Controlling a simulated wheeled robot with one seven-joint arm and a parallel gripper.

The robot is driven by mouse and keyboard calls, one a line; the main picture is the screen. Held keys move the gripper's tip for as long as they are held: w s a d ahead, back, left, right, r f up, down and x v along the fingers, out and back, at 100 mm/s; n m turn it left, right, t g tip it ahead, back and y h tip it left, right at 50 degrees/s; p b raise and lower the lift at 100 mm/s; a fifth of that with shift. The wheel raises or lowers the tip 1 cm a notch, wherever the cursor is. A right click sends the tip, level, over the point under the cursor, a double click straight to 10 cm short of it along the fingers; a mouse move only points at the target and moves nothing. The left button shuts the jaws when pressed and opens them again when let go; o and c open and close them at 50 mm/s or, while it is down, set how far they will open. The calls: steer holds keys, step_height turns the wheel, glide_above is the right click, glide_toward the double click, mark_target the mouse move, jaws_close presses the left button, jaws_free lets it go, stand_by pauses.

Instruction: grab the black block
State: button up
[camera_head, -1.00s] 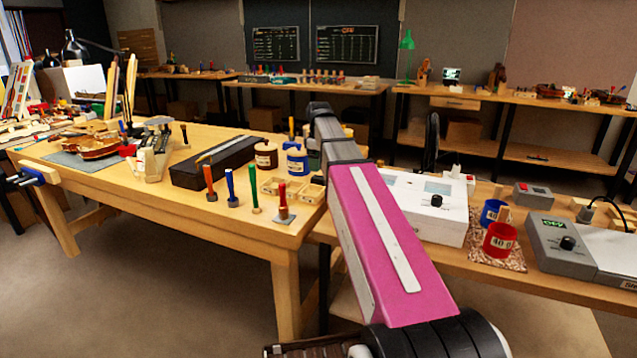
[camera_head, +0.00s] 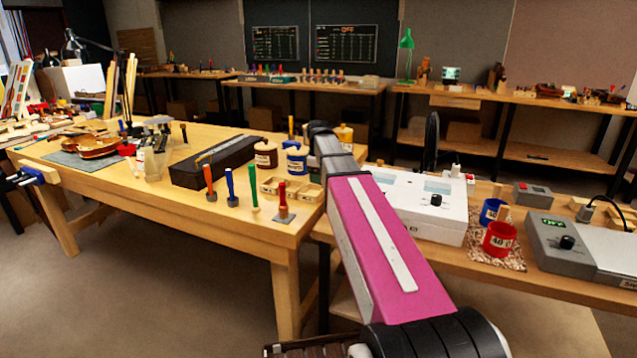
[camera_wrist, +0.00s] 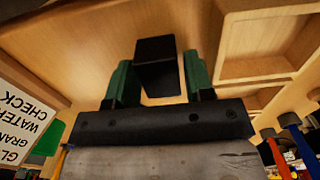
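The black block (camera_wrist: 157,68) shows in the wrist view, over a pale wooden surface. My gripper (camera_wrist: 158,80) has two green fingers, one on each side of the block. A narrow strip of wood shows between the block and the fingers, so they look open around it and not closed on it. In the head view my arm covers the gripper's fingers, and I cannot make out the block there.
A wooden compartment tray (camera_wrist: 228,50) lies right of the block in the wrist view; a printed label (camera_wrist: 22,115) is at left. In the head view, jars (camera_head: 266,154), upright colored tools (camera_head: 230,186) and a white device (camera_head: 425,205) stand near my arm.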

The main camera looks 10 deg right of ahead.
steer(key=c, duration=0.5)
steer(key=shift+c, duration=0.2)
steer(key=shift+r, duration=0.15)
